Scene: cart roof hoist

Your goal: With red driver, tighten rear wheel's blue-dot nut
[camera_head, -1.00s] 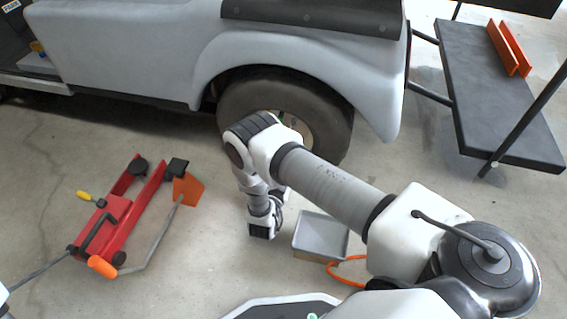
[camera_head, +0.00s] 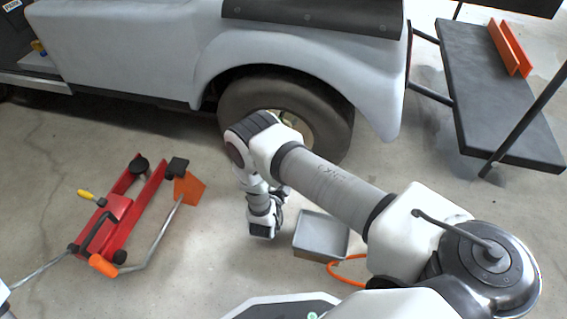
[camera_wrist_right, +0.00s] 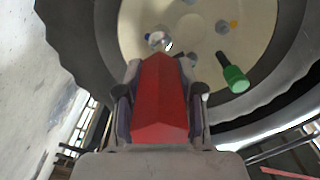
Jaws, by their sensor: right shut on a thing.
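The rear wheel (camera_head: 240,100) sits under the grey fender, partly hidden behind my right arm. In the right wrist view, my right gripper (camera_wrist_right: 160,75) is shut on the red driver (camera_wrist_right: 160,105), which points toward the wheel's pale rim (camera_wrist_right: 195,40). A shiny round piece (camera_wrist_right: 158,40) shows just past the driver's front end; I cannot tell whether they touch. The driver's tip is not clear. My left gripper is out of view.
A dark piece with a green end (camera_wrist_right: 234,78) stands out from the wheel, close right of my gripper. A red floor jack (camera_head: 115,215) lies left on the floor. A grey tray (camera_head: 321,236) stands below my arm, near an orange loop (camera_head: 345,272). A dark platform (camera_head: 490,100) is at right.

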